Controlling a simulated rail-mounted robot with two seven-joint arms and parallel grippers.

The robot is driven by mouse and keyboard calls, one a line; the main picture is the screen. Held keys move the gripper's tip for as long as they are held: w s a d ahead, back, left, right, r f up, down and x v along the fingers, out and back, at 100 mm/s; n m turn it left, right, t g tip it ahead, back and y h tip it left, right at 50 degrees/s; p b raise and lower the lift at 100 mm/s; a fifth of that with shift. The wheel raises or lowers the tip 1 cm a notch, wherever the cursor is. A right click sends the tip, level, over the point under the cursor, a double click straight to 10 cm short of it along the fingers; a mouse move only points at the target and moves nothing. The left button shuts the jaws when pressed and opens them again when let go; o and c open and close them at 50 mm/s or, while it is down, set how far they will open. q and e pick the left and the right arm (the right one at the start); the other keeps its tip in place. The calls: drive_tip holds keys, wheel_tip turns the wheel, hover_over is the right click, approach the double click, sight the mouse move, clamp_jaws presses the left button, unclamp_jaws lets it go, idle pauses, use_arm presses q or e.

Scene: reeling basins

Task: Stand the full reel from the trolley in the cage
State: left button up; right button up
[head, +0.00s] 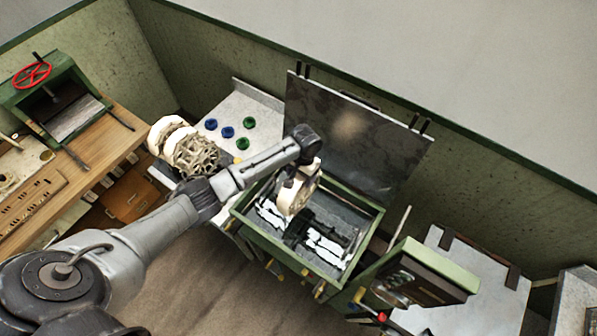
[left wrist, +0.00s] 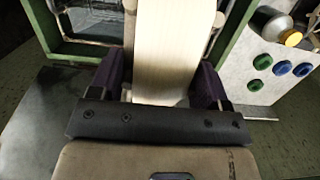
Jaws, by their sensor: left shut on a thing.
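My left gripper (head: 299,183) is shut on a cream reel (head: 290,201) and holds it over the green-rimmed basin (head: 334,275). In the left wrist view the pale, wide face of the reel (left wrist: 168,50) stands between the two dark purple fingers of the left gripper (left wrist: 160,88). Dark fittings with bright white patches (head: 325,245) lie inside the basin below the reel; I cannot tell whether they are the cage. More cream wheels (head: 193,155) with open spokes stand at the left, partly behind my arm. My right gripper is not in view.
A dark upright panel (head: 350,135) stands behind the basin. A pale worktop (head: 225,112) with blue and green knobs lies at its back left. A green box (head: 430,270) stands close at the right. A wooden bench (head: 90,150) is at the far left.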

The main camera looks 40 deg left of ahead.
use_arm(q)
drive_tip(key=shift+a+f, duration=0.25)
drive_tip(key=shift+a, duration=0.25)
drive_tip(key=shift+f, duration=0.75)
wheel_tip(320, 180, down, 6)
drive_tip(key=shift+b, duration=0.8)
wheel_tip(320, 180, down, 25)
drive_tip(key=b, duration=2.5)
drive_tip(key=shift+f, duration=0.1)
drive_tip(key=o, duration=1.1)
drive_tip(key=shift+s, duration=0.1)
